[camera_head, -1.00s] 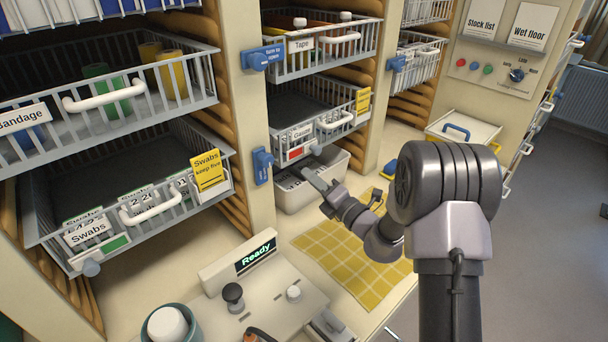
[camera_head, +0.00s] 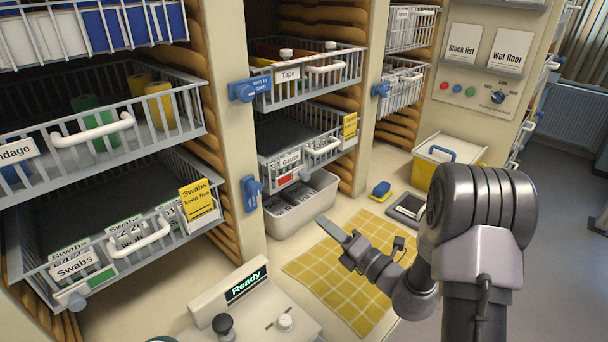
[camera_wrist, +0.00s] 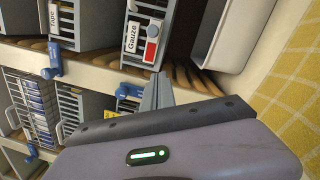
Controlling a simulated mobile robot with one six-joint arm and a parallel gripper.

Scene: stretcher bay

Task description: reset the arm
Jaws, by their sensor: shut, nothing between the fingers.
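My gripper (camera_head: 334,229) is shut and empty. In the head view it hangs above the worktop, over the back part of the yellow checked mat (camera_head: 340,280), in front of the white bin (camera_head: 300,205). In the wrist view its closed fingers (camera_wrist: 157,92) point toward the front of the Gauze basket (camera_wrist: 145,35). The arm is bent, with its large elbow at the right of the head view.
The Gauze basket (camera_head: 290,165) hangs above the white bin. The Swabs basket (camera_head: 120,245) juts out at the left. A Ready display (camera_head: 245,287) stands at the front. A blue and yellow block (camera_head: 381,190), a dark tray (camera_head: 408,208) and a yellow-white container (camera_head: 450,155) lie behind my arm.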

